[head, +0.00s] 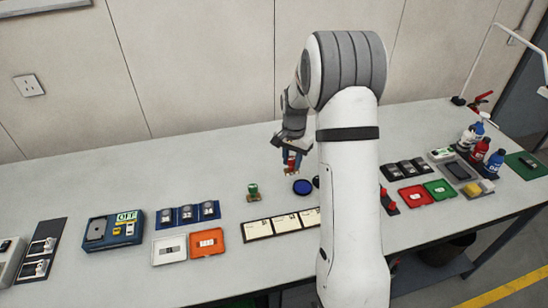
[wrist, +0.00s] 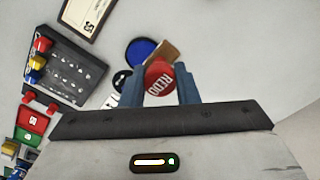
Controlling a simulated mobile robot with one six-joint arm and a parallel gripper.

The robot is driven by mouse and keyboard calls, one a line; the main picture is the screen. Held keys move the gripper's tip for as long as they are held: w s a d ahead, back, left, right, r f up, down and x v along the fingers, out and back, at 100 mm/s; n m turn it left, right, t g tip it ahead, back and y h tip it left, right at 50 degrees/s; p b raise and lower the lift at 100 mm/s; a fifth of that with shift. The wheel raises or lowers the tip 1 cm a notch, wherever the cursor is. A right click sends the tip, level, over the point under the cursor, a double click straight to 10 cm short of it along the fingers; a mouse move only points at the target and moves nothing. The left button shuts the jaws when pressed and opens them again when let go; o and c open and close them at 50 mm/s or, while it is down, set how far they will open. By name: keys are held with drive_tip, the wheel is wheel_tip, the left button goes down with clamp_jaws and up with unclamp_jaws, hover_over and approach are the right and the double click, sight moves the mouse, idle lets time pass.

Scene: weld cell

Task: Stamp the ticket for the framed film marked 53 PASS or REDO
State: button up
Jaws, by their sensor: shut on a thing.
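My gripper (head: 291,158) is shut on the red stamp (head: 291,165), above the table. The stamp's round top reads REDO between the fingers in the wrist view (wrist: 159,77). A blue ink pad (head: 303,186) lies on the table below and right of the stamp; it also shows in the wrist view (wrist: 140,51). A green-topped stamp (head: 252,190) stands on the table to the left. Several pale tickets (head: 285,223) lie in a dark strip nearer the front; their writing is too small to read. I cannot make out which film is marked 53.
An orange tray (head: 207,231) and a white tray (head: 154,253), each holding a small framed item, lie front left. A blue rack (head: 188,224) and case (head: 100,244) are behind and beside them. Red (head: 405,198) and green (head: 437,181) trays and bottles (head: 468,138) stand right.

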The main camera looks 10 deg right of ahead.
drive_tip(key=shift+s+d+f+b, duration=0.1)
drive_tip(key=shift+d+f+b, duration=0.35)
drive_tip(key=shift+d+f, duration=0.5)
drive_tip(key=shift+d+f+b, duration=0.4)
drive_tip(key=shift+d+f, duration=0.15)
drive_tip(key=shift+f, duration=0.75)
drive_tip(key=shift+s+d+f+b, duration=0.1)
drive_tip(key=shift+d+f+b, duration=0.35)
drive_tip(key=shift+d+f, duration=0.5)
drive_tip(key=shift+a+f+b, duration=0.2)
drive_tip(key=shift+f+b, duration=0.35)
drive_tip(key=shift+f, duration=0.2)
wheel_tip(320, 180, up, 7)
drive_tip(key=p, duration=0.3)
drive_tip(key=shift+p, duration=0.35)
idle(0.3)
